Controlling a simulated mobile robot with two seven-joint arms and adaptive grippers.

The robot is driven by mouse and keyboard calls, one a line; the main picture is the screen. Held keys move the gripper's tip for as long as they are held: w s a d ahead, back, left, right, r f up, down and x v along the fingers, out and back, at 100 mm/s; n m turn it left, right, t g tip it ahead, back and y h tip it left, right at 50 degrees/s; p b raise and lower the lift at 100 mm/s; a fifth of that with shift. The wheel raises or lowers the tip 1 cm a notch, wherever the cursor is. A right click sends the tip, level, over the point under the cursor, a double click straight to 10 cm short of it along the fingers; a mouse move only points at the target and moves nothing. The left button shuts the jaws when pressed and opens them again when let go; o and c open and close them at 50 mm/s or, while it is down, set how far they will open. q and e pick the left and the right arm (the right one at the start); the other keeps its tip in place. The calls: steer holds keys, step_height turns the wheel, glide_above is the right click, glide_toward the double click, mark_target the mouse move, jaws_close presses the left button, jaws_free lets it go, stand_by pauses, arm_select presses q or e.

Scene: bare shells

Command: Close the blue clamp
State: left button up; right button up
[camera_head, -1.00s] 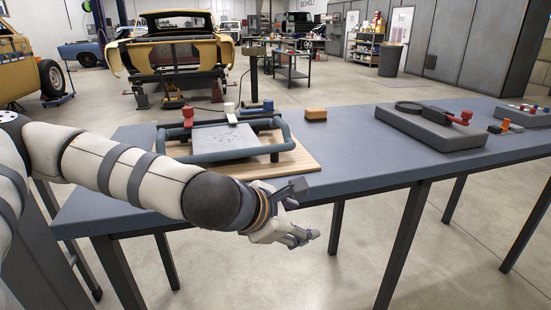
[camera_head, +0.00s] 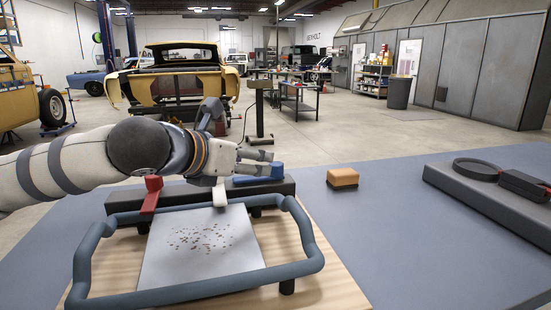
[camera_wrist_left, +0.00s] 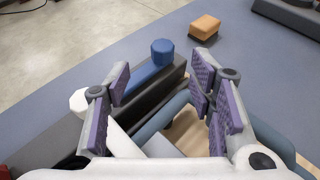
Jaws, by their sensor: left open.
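The blue clamp (camera_head: 262,175) sits at the right end of the dark bar (camera_head: 185,194) behind the frame. Its lever lies low along the bar, with the round knob at the right end. In the wrist view the blue knob (camera_wrist_left: 162,50) shows beyond and between my fingertips, apart from them. My left gripper (camera_head: 262,161) is open and empty, its fingers just above and behind the blue lever. In the wrist view its purple pads are spread wide (camera_wrist_left: 162,82). The white clamp (camera_head: 219,192) and the red clamp (camera_head: 152,192) stand to the left. My right gripper is not in view.
A blue-grey tube frame (camera_head: 310,240) surrounds a speckled grey sheet (camera_head: 195,270) on a wooden board (camera_head: 330,285). An orange-brown block (camera_head: 342,178) lies right of the clamp. A dark fixture (camera_head: 480,200) stands farther right. The table between is clear.

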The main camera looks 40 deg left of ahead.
mark_target(275, 164)
arm_select(q)
steer(key=b+x, duration=0.1)
steer(key=x, duration=0.9)
steer(key=shift+w+d+f+b, duration=0.15)
steer(key=shift+d+f+b, duration=0.05)
steer(key=shift+b, duration=0.15)
steer(key=shift+w, duration=0.35)
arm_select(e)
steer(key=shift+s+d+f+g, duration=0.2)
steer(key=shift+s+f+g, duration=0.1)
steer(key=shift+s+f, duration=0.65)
arm_select(q)
jaws_close()
